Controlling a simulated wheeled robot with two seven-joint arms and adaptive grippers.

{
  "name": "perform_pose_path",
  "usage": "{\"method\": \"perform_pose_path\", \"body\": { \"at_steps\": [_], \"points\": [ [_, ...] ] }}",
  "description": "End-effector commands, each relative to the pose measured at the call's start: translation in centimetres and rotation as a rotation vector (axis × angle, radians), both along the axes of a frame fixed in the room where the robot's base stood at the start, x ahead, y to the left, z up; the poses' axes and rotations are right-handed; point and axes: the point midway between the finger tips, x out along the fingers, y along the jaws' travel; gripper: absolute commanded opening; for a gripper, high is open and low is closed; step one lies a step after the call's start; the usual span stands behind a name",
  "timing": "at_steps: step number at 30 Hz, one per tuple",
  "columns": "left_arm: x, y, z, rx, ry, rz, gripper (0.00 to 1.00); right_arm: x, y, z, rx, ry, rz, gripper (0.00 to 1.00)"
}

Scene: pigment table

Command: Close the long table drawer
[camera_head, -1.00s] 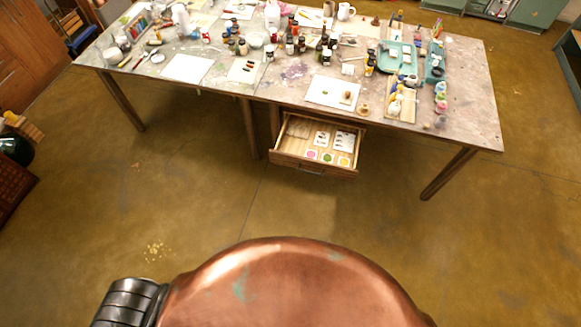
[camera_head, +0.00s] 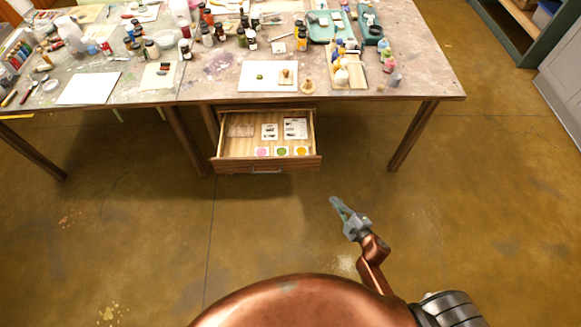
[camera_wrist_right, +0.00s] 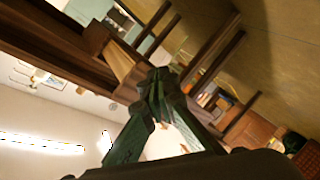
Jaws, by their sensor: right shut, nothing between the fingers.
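The long table drawer (camera_head: 267,164) hangs pulled out under the front edge of the table (camera_head: 330,97). It is wooden with a metal handle (camera_head: 267,171) on its front. Inside lie several white cards, some with pink, green and yellow spots. My right gripper (camera_head: 336,202) is shut and empty, in front of the drawer and to its right, apart from it. In the right wrist view my gripper's fingers (camera_wrist_right: 157,82) show close up, with wooden table parts beyond them. My left gripper is not in view.
The tabletop holds several paint bottles (camera_head: 207,35), white sheets (camera_head: 88,88) and a teal tray (camera_head: 325,27). A table leg (camera_head: 412,137) stands right of the drawer. The floor in front is clear. A green shelf (camera_head: 505,30) stands at the back right.

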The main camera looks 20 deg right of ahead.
Motion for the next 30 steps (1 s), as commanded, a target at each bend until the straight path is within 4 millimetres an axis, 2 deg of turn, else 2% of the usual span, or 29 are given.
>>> {"method": "perform_pose_path", "body": {
  "at_steps": [1, 4, 7, 12, 16, 20, 30],
  "points": [
    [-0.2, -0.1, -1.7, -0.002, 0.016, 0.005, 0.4, 1.2, 0.9, 0.2, -0.057, -0.066, 0.057, 0.0],
    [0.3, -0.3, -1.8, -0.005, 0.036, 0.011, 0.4, 2.8, 3.1, 3.8, -0.18, -0.2, 0.168, 0.0],
    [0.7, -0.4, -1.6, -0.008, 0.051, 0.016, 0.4, 3.5, 5.2, 6.5, -0.292, -0.304, 0.261, 0.0],
    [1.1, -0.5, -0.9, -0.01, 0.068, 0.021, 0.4, 3.4, 7.7, 9.2, -0.425, -0.41, 0.36, 0.0],
    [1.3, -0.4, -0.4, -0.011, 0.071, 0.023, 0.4, 3.4, 8.5, 10.2, -0.469, -0.443, 0.391, 0.0],
    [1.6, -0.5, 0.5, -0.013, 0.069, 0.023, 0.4, 4.3, 9.2, 10.5, -0.477, -0.451, 0.396, 0.0],
    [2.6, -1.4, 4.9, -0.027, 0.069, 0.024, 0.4, 10.1, 12.3, 10.3, -0.473, -0.45, 0.394, 0.0]
  ]
}}
